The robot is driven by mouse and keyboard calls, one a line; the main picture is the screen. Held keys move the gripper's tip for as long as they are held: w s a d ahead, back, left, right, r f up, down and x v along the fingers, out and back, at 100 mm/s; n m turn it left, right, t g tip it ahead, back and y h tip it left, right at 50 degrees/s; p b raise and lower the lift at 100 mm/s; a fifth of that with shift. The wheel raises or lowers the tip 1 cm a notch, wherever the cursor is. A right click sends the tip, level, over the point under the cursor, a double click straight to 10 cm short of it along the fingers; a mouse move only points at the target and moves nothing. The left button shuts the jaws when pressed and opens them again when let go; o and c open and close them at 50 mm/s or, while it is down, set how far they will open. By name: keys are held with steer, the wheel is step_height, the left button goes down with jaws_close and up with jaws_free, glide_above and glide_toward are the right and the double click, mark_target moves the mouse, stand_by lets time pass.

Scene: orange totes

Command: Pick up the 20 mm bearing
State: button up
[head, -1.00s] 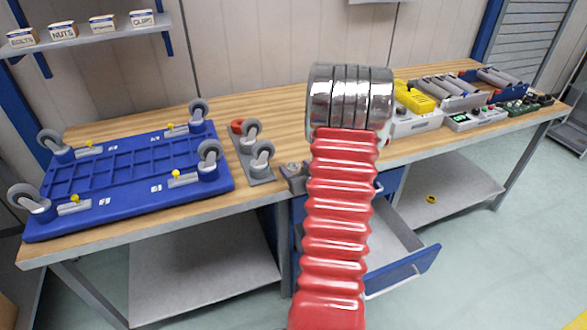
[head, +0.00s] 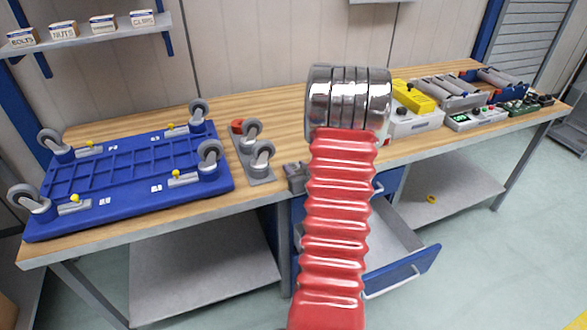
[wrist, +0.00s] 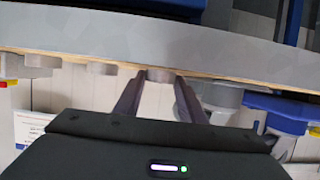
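A small grey piece, which I take for the 20 mm bearing (wrist: 158,74), shows between the fingertips of my gripper (wrist: 159,79) in the wrist view. It fills the gap between the two dark fingers, and its shape is too small to make out well. In the head view my red arm and chrome wrist hide the gripper. A grey block with upright jaws, like a small vise (head: 296,177), sits at the bench's front edge just left of my arm. Nothing round shows on it.
The wooden bench (head: 265,112) carries a blue frame with casters (head: 120,178) at left and a grey caster plate (head: 256,165) beside the vise. A yellow-topped device (head: 413,97) and trays stand at right. A blue drawer (head: 402,270) hangs open below.

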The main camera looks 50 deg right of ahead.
mark_target(296, 169)
steer(key=c, duration=0.6)
steer(key=shift+r, duration=5.05)
